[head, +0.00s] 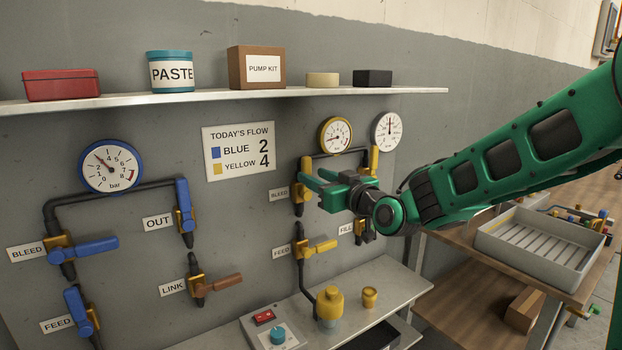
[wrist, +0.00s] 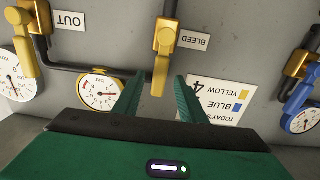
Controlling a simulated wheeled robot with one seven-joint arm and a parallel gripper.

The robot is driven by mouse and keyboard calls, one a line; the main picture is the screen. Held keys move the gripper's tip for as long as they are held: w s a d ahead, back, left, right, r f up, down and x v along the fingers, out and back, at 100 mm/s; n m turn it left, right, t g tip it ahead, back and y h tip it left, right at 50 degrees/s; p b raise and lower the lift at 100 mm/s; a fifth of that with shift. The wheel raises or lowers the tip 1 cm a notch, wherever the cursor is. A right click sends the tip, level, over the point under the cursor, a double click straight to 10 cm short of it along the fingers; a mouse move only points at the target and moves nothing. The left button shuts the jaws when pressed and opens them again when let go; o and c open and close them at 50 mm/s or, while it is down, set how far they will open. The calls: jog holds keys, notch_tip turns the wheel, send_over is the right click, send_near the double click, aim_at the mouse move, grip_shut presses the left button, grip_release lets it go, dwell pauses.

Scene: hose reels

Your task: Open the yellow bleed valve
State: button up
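The yellow bleed valve is on the grey wall panel beside the BLEED label (head: 279,194). In the head view its yellow body (head: 298,191) shows at the left of my gripper (head: 304,178), which partly covers it. In the wrist view, which is upside down, its yellow handle (wrist: 163,58) lies in line with the short upright pipe. My gripper (wrist: 158,88) is open there, one finger on each side of the handle's end. Gaps show between handle and fingers; I see no contact.
A yellow-rimmed gauge (head: 336,134) and the OUT valve (wrist: 27,42) are close to my gripper. The yellow feed valve (head: 315,246) is below. A shelf (head: 220,95) with several containers runs above. Blue valves, including blue bleed (head: 90,246), are at left.

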jog(key=v, duration=0.8)
jog(key=shift+f, duration=0.15)
jog(key=s+d+f+m+g+h, duration=0.35)
jog(key=s+d+f, duration=0.4)
jog(key=d, duration=0.45)
jog(key=s+d+f+m+g+h, duration=0.2)
jog(key=s+d+f+g+h, duration=0.35)
jog(key=d+f, duration=0.4)
jog(key=s+d+m+g, duration=0.3)
jog(key=s+d, duration=0.1)
jog(key=s, duration=0.8)
jog(key=s+d+f+m+g, duration=0.1)
jog(key=s+d+m+g, duration=0.2)
jog(key=s, duration=0.9)
jog(key=shift+d+f+m+g, duration=0.35)
jog(key=shift+d+m+g, duration=0.1)
jog(key=shift+d, duration=0.55)
jog(key=shift+w, duration=0.1)
